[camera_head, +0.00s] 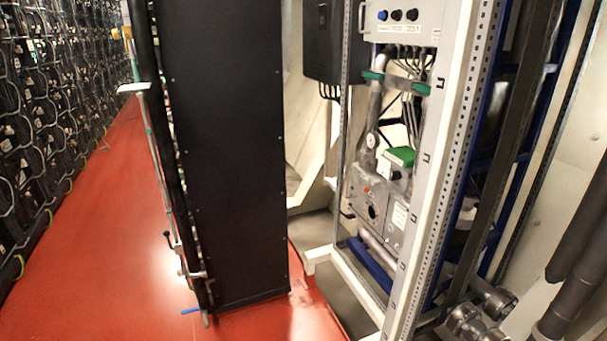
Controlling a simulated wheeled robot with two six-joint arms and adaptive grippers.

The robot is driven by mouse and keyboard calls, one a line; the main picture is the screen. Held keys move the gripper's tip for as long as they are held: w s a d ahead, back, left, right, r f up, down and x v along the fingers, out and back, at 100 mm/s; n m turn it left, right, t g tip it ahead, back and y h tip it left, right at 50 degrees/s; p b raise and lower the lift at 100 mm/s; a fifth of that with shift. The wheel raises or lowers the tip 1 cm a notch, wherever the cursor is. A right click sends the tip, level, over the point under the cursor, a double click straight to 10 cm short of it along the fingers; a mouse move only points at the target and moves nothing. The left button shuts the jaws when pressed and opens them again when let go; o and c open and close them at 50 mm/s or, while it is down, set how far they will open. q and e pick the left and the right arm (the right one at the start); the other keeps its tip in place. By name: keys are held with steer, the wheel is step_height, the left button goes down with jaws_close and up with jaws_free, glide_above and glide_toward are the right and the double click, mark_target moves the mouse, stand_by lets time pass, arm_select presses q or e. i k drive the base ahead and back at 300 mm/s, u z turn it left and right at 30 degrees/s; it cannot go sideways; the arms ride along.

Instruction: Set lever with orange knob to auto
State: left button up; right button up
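No lever with an orange knob can be made out for certain. A small orange-red spot (367,189) shows on a grey box (371,208) low in the open metal frame at the right of centre. It is too small to tell whether it is a knob, and no auto marking can be read. A dark round part (373,212) sits on the same box, beside a white label (399,216). Neither of my grippers is in view.
A tall black cabinet (236,150) stands at centre-left, with the metal frame's post (440,170) to its right. A control box (402,22) with blue and black knobs is at the top of the frame. Red floor (90,265) lies open at left, beside racks (50,110).

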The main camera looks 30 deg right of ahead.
mark_target(371, 183)
steer(key=u, duration=0.2)
steer(key=i, duration=1.3)
steer(key=z, duration=0.45)
steer(key=i, duration=0.9)
steer(key=z, duration=0.7)
